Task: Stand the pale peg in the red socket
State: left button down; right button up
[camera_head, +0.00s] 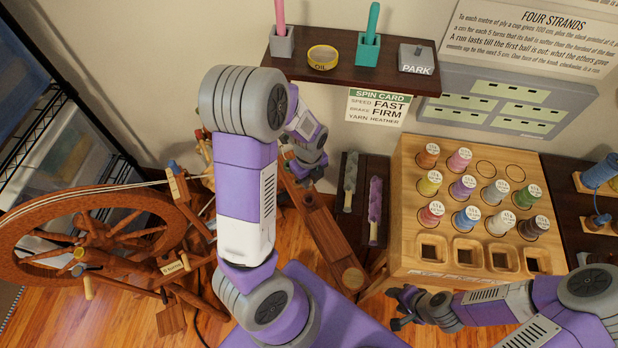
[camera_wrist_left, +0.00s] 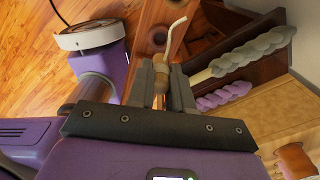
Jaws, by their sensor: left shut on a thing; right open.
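My left gripper (camera_wrist_left: 160,85) is shut on a tan peg-like piece (camera_wrist_left: 160,75) in the left wrist view. Its fingers hide much of the piece, and a pale bent rod or strand (camera_wrist_left: 175,38) shows beyond it. I cannot tell whether this is the pale peg. In the head view my left arm reaches up beside the spinning wheel's wooden bench (camera_head: 333,235), and the fingertips do not show clearly. My right gripper (camera_head: 397,308) is open and empty at the lower middle. I cannot clearly make out a red socket in either view.
The spinning wheel (camera_head: 70,235) stands at left. A shelf (camera_head: 330,72) holds a grey socket (camera_head: 282,42) with a pink peg, a teal holder (camera_head: 368,48), an oil dish (camera_head: 323,57) and a PARK block (camera_head: 416,58). A wooden rack (camera_head: 405,200) holds several spools.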

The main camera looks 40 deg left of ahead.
pick_arm(q)
jog(key=shift+f+b, duration=2.35)
jog(key=shift+f, duration=0.85)
jog(key=shift+f+b, duration=1.15)
jog(key=shift+f, duration=0.4)
jog(key=c, duration=0.9)
grip_release()
jog(key=shift+c, duration=0.2)
notch_tip(320, 180, up, 8)
jog(key=p, duration=0.3)
jog(key=shift+f, duration=0.15)
